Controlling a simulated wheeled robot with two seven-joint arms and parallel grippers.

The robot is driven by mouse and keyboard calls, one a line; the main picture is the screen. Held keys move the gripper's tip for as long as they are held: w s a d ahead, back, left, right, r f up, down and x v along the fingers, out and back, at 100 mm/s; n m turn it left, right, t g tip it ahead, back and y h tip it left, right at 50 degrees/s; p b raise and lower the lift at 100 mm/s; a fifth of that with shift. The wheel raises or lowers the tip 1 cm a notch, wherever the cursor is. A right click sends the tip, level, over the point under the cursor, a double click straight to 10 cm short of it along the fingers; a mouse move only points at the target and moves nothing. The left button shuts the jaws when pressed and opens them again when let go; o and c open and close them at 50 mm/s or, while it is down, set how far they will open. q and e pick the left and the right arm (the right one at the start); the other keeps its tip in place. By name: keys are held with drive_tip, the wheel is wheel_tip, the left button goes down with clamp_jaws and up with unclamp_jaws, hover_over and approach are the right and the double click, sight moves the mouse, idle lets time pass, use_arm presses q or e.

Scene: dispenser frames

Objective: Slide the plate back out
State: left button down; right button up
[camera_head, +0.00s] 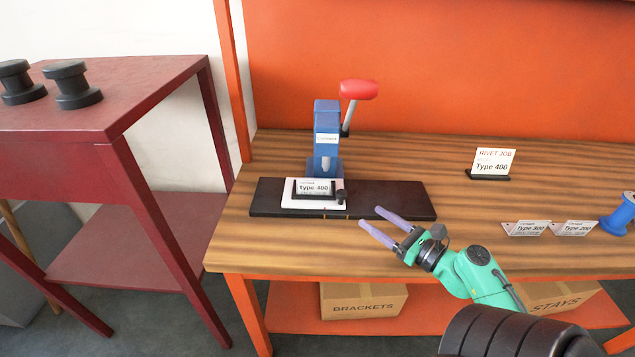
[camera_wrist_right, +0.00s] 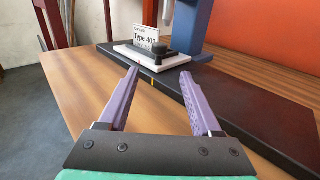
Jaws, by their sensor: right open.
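The white plate (camera_head: 328,205) lies on the black base (camera_head: 395,199) of the blue press (camera_head: 327,150), in front of the press body. It carries a small sign reading Type 400 (camera_head: 314,187) and a black knob (camera_head: 340,196). The plate also shows in the right wrist view (camera_wrist_right: 128,53), with its black knob (camera_wrist_right: 156,47) toward the near side. My right gripper (camera_head: 370,219) is open and empty, in front of the black base and short of the plate. Its purple fingers (camera_wrist_right: 158,82) point toward the plate and knob. My left gripper is not in view.
The press has a raised lever with a red handle (camera_head: 358,89). A RIVET JOB card (camera_head: 494,161), Type 300 (camera_head: 526,228) and Type 200 (camera_head: 574,228) cards and a blue spool (camera_head: 619,214) stand to the right on the wooden table (camera_head: 300,246). A dark red table (camera_head: 130,88) stands left.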

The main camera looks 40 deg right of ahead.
sight(346, 197)
drive_tip(key=shift+w+r, duration=0.2)
drive_tip(key=shift+w, duration=0.2)
drive_tip(key=shift+w+a+r+p, duration=0.1)
drive_tip(key=shift+w+r+p, duration=0.45)
drive_tip(key=shift+p, duration=0.05)
drive_tip(key=shift+w+a, duration=0.2)
drive_tip(key=shift+w, duration=0.85)
drive_tip(key=w, duration=0.5)
drive_tip(key=shift+w+a+f+p, duration=0.25)
drive_tip(key=shift+a+f+p, duration=0.05)
drive_tip(key=shift+a+p, duration=0.1)
drive_tip(key=shift+w+a+f, duration=0.1)
drive_tip(key=shift+w, duration=0.95)
drive_tip(key=c, duration=0.4)
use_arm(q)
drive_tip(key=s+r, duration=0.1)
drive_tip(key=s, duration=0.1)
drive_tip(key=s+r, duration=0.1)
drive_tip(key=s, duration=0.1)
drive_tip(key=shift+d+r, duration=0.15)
use_arm(e)
clamp_jaws()
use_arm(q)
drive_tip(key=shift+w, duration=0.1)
